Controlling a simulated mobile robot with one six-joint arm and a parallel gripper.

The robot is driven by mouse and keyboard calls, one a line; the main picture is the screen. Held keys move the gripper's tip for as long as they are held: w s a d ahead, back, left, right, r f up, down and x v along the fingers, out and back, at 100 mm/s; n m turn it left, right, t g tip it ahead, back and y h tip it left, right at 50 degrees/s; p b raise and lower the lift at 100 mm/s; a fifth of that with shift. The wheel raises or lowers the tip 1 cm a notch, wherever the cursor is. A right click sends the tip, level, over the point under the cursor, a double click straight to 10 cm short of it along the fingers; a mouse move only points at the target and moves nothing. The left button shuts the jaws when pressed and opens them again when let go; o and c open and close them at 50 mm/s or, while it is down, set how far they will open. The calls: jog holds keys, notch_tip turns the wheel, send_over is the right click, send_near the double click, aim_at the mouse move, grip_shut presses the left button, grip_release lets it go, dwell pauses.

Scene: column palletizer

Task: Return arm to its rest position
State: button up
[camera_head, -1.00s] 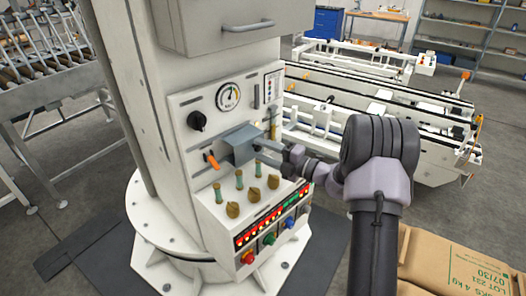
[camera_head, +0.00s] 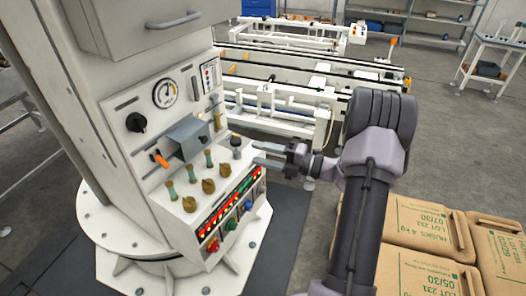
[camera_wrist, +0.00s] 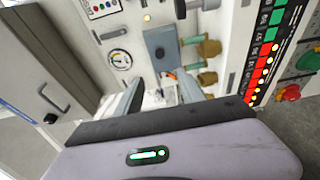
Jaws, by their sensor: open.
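My arm reaches up from the bottom of the head view, bent at a dark wrist joint. My gripper (camera_head: 256,153) points left toward the white column's control panel (camera_head: 150,105). It is open and empty, with a gap between the fingers and the panel's right side. In the wrist view both fingers of my gripper (camera_wrist: 160,82) are spread, with the panel behind them.
Brown sacks (camera_head: 430,228) lie stacked at the lower right, close to my arm. A white conveyor (camera_head: 310,85) runs behind my gripper. The column stands on a round white base (camera_head: 105,235). Open grey floor (camera_head: 450,140) lies to the right.

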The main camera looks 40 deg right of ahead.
jog(key=shift+s+d, duration=0.2)
jog(key=shift+s, duration=0.1)
